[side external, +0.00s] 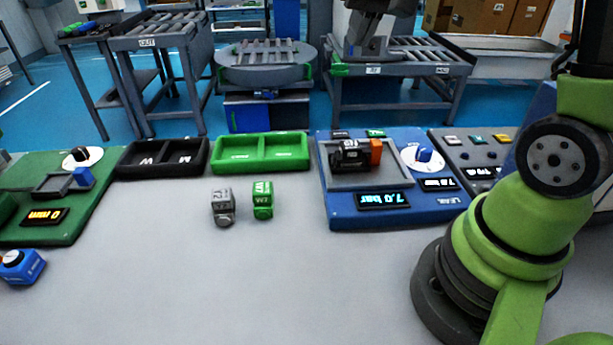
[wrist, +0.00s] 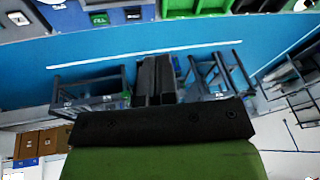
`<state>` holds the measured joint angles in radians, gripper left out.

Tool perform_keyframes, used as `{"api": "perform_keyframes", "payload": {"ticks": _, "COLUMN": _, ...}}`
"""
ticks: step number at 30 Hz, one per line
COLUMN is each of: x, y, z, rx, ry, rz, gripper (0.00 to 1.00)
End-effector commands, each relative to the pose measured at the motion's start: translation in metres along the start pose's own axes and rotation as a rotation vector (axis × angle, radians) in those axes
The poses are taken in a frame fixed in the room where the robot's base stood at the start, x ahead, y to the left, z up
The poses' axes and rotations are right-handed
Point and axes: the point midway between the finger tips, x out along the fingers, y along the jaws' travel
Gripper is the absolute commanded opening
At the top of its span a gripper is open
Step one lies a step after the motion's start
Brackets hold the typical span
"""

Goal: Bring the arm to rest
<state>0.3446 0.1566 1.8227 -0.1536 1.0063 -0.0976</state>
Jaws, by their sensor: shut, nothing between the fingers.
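My gripper (wrist: 157,66) shows in the wrist view, its two dark fingers together with nothing between them. It points out over the blue floor, away from the worktable. In the side external view my green arm (side external: 520,225) stands at the right and runs up out of the frame, so my gripper is not seen there. A grey block (side external: 223,207) and a green block (side external: 263,200) stand on the grey table, apart from my arm.
A black two-part tray (side external: 163,174) and a green one (side external: 262,169) lie behind the blocks. A blue test station (side external: 340,213) holds a black part with an orange end (side external: 355,153). A green station (side external: 75,225) stands left. The table's front middle is clear.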

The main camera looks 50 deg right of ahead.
Motion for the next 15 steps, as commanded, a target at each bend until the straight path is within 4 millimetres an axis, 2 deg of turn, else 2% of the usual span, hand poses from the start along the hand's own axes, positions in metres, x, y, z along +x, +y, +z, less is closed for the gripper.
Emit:
{"api": "perform_keyframes", "payload": {"ticks": 1, "x": -0.017, "y": -0.010, "z": 0.016, "rx": -0.025, "ry": 0.030, "rz": -0.029, "gripper": 0.00}}
{"api": "perform_keyframes", "payload": {"ticks": 6, "x": -0.054, "y": -0.029, "z": 0.076, "rx": -0.090, "ry": 0.101, "rz": -0.123, "gripper": 0.00}}
{"api": "perform_keyframes", "payload": {"ticks": 12, "x": -0.074, "y": -0.030, "z": 0.141, "rx": -0.153, "ry": 0.163, "rz": -0.236, "gripper": 0.00}}
{"api": "perform_keyframes", "payload": {"ticks": 15, "x": -0.075, "y": -0.027, "z": 0.162, "rx": -0.173, "ry": 0.181, "rz": -0.276, "gripper": 0.00}}
